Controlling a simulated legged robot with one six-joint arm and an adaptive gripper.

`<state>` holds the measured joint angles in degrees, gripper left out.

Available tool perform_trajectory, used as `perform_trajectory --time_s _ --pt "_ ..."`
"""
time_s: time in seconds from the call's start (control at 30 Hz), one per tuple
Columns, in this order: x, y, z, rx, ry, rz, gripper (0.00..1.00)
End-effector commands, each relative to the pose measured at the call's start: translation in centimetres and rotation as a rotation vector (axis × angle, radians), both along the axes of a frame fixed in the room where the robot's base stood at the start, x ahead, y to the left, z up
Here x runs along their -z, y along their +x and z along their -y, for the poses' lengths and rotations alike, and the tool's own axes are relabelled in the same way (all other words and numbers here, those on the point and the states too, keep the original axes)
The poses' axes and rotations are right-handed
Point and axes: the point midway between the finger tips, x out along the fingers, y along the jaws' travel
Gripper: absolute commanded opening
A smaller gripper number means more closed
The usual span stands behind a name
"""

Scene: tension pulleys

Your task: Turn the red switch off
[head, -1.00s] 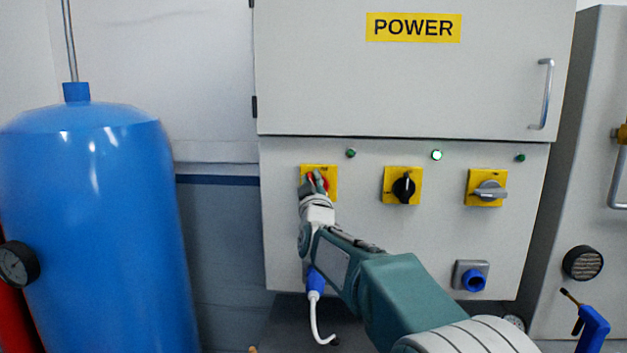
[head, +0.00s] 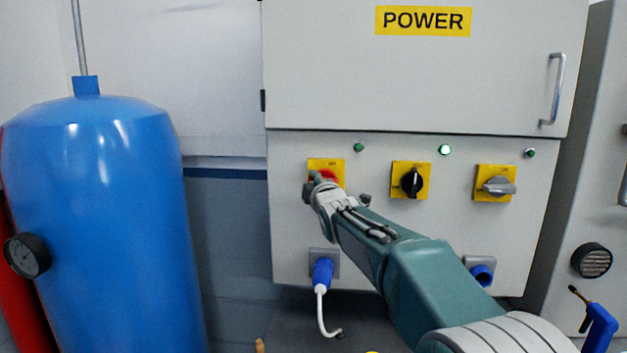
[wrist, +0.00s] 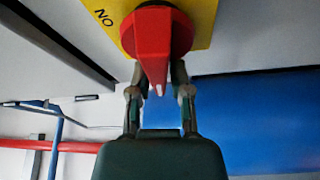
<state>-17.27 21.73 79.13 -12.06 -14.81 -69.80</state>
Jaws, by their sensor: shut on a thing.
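The red switch (head: 325,176) sits on a yellow plate (head: 339,164) at the left of the grey power cabinet's lower panel. My gripper (head: 316,181) is at the switch and covers part of it in the head view. In the wrist view the red switch (wrist: 152,45) fills the top middle, its handle pointing down between my gripper's fingers (wrist: 158,85). The fingers are shut on the handle, one on each side. The letters "NO" show on the yellow plate (wrist: 122,20) left of the switch.
A black switch (head: 411,182) and a grey switch (head: 495,186) are to the right on the same panel. A blue plug (head: 322,272) with a white cable is below the red switch. A large blue tank (head: 105,220) stands at the left.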

Motion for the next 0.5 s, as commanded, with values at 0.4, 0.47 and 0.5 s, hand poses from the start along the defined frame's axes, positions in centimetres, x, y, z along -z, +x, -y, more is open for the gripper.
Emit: perform_trajectory --time_s 0.4,0.47,0.5 --pt "1.24 0.19 0.15 0.004 -0.163 -0.024 0.00" --pt "1.26 0.20 0.15 0.004 -0.171 -0.025 0.00" --pt "1.27 0.20 0.15 0.004 -0.175 -0.025 0.00"
